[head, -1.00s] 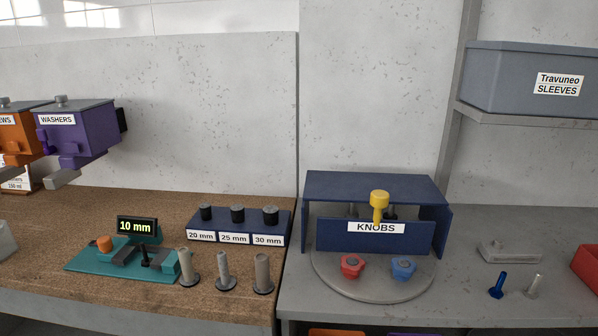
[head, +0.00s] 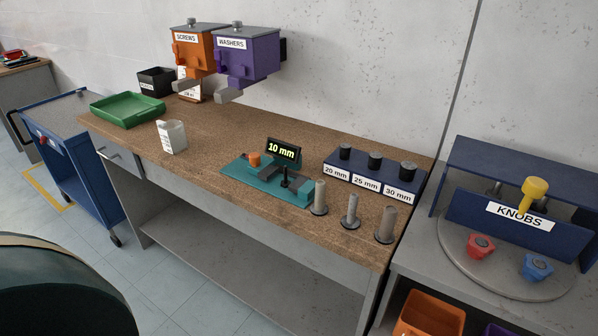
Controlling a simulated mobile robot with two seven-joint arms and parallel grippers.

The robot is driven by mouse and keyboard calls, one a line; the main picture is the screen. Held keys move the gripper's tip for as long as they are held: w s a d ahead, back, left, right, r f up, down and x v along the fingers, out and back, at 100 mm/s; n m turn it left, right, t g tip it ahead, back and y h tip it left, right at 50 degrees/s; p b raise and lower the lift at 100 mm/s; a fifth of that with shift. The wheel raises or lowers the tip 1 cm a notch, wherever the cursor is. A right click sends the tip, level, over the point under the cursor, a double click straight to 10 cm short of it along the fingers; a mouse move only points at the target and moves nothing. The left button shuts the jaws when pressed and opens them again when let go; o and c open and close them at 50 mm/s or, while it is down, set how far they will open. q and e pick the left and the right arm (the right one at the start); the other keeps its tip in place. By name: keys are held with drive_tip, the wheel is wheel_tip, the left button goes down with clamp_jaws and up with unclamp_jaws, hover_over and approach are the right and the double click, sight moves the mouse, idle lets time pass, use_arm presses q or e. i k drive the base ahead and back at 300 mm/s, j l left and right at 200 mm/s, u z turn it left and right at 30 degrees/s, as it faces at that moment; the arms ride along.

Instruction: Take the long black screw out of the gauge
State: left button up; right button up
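The gauge (head: 240,172) is a teal base with grey jaws and an orange knob, lying on the brown workbench. Its black display (head: 283,150) reads 10 mm. A small black screw (head: 285,178) stands upright in the gauge, toward its right part; its lower end is hidden. Neither of my grippers is in view.
Several grey posts, one being (head: 351,212), stand at the bench's front right. A blue block (head: 333,164) labelled 20, 25 and 30 mm sits behind them. A white cup (head: 171,137) and green tray (head: 127,109) are left. The KNOBS box (head: 465,212) is right.

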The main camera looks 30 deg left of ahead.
sight(285, 183)
drive_tip(key=j+z, duration=0.1)
drive_tip(key=z, duration=0.4)
drive_tip(key=j+z, duration=0.3)
drive_tip(key=j, duration=0.2)
drive_tip(key=k+j+z, duration=0.3)
drive_tip(key=j, duration=0.2)
drive_tip(key=i+j, duration=0.05)
drive_tip(key=i, duration=0.05)
